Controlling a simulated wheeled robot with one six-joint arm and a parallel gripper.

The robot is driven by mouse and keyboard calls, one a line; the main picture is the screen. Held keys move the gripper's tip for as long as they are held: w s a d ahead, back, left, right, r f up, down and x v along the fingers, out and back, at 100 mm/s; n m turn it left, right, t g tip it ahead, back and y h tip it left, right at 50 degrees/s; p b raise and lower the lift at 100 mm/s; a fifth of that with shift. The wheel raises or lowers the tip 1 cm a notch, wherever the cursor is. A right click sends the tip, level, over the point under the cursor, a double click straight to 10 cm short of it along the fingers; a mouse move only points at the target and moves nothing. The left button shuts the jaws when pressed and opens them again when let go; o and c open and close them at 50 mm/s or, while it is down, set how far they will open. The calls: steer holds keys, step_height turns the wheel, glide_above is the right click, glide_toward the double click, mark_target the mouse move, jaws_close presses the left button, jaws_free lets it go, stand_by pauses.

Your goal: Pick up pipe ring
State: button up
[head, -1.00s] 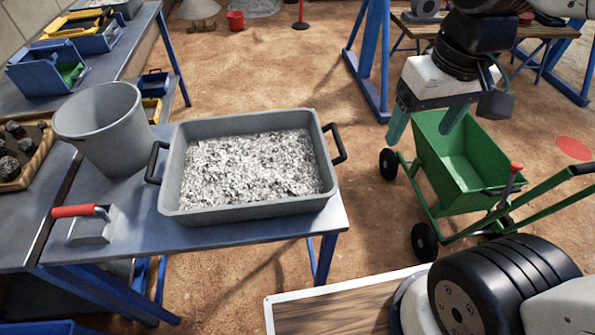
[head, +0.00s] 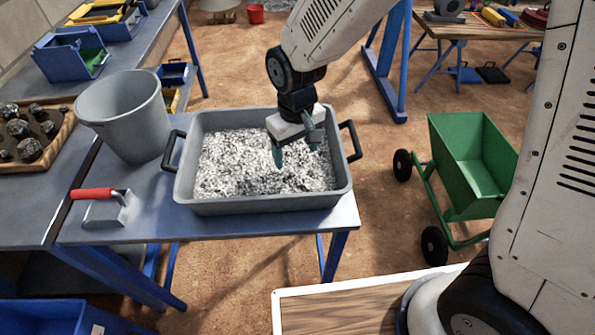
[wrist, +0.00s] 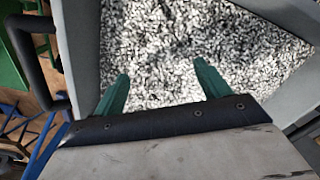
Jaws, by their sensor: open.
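No pipe ring can be made out in any view. A grey tray (head: 262,207) with black handles sits on the blue-legged table, filled with pale grey gravel (head: 235,165). My gripper (head: 295,157) is over the right half of the tray, pointing down. In the wrist view my gripper (wrist: 160,90) shows two green fingers spread apart, with only gravel (wrist: 165,45) between and beyond them. The gap between the fingers is empty. I cannot tell whether the fingertips touch the gravel.
A grey bucket (head: 125,115) and a red-handled trowel (head: 105,208) stand left of the tray. A wooden tray of dark rocks (head: 30,138) is at far left. A green cart (head: 468,160) stands on the floor to the right.

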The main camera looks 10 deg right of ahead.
mark_target(299, 167)
steer(key=f, duration=0.4)
steer(key=shift+s+d+f, duration=0.2)
steer(key=shift+d+f, duration=0.15)
steer(key=shift+f, duration=0.6)
steer(key=c, duration=1.2)
